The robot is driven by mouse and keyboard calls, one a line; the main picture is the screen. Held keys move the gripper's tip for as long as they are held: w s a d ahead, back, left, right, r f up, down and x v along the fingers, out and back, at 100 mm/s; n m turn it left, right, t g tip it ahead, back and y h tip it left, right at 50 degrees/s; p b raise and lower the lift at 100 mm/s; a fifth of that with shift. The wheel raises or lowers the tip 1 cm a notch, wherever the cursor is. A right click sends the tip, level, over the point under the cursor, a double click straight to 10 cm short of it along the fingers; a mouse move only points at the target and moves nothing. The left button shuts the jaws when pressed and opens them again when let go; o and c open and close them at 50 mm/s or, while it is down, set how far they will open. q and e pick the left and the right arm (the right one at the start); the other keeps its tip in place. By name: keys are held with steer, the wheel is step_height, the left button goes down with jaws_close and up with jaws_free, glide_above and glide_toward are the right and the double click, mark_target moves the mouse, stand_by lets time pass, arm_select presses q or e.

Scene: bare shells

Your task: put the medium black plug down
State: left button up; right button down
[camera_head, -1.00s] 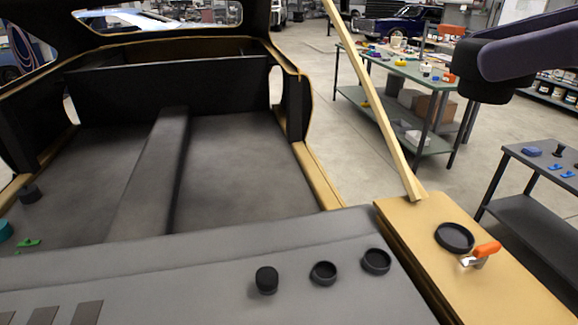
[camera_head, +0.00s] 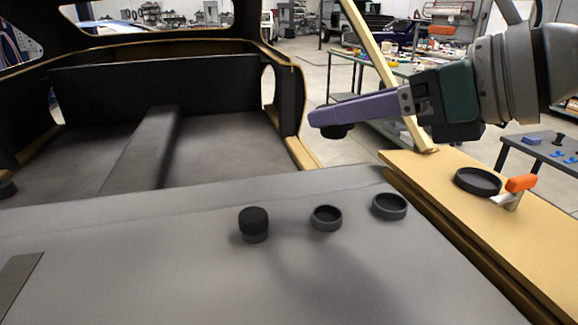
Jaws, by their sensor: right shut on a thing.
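My right gripper (camera_head: 322,117), with purple fingers, reaches in from the right and is shut on the medium black plug (camera_head: 335,131). The plug is dark and round, and shows below the fingertips, in the air above the grey panel (camera_head: 180,270). Its upper part is hidden by the fingers. On the panel below stand a dark ring-shaped socket (camera_head: 327,218), a second wider open ring (camera_head: 390,207) to its right, and a ring filled by a black plug (camera_head: 254,222) to its left. My left gripper is not in view.
A wide black dish (camera_head: 478,182) and an orange-handled tool (camera_head: 520,185) lie on the tan sill (camera_head: 440,182) at right. A tan post (camera_head: 375,50) rises behind my right arm. The front of the grey panel is mostly clear.

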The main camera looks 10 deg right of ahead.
steer(key=b, duration=0.1)
glide_above(336, 225)
steer(key=f, duration=0.7)
steer(key=shift+w+d+f, duration=0.15)
steer(key=shift+w+f, duration=0.2)
steer(key=shift+f+b, duration=0.5)
steer(key=shift+f, duration=1.3)
steer(key=shift+f, duration=0.1)
steer(key=shift+f+b, duration=0.3)
steer(key=shift+c, duration=1.4)
jaws_free()
steer(key=shift+r, duration=0.1)
